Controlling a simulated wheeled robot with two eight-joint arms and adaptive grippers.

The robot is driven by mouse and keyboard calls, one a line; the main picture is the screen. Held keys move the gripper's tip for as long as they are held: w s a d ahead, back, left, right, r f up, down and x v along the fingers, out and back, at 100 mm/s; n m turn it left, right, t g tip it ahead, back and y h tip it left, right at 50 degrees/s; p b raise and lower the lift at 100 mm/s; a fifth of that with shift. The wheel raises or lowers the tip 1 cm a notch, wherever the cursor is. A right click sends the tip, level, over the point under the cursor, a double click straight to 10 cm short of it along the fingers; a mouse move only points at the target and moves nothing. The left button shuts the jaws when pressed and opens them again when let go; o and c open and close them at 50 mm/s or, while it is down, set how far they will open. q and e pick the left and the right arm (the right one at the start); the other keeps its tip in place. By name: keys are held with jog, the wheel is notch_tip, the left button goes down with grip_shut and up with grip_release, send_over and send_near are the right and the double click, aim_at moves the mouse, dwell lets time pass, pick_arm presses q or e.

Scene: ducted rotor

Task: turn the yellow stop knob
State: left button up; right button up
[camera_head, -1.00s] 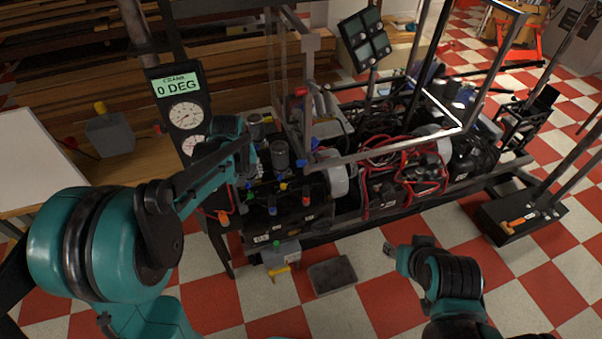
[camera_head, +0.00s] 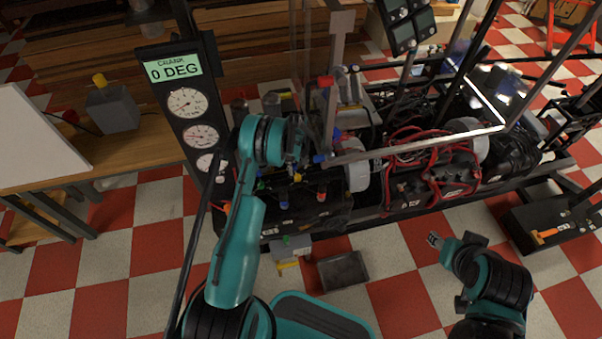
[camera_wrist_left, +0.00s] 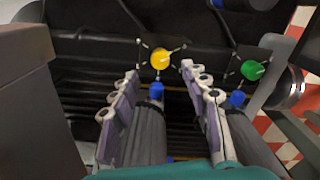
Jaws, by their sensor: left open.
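A green knob (camera_wrist_left: 252,70) is right of the yellow one. A gauge panel (camera_head: 187,104) reading "CRANK 0 DEG" stands left of my left arm. A metal frame (camera_head: 420,146) crosses above the machine. A grey box with a yellow top (camera_head: 112,108) stands on the wooden bench.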

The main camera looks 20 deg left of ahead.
aim_at(298, 176)
pick_arm(q)
notch_tip(298, 176, down, 6)
jog(key=shift+f+b, duration=0.1)
jog(key=shift+b, duration=1)
grip_shut()
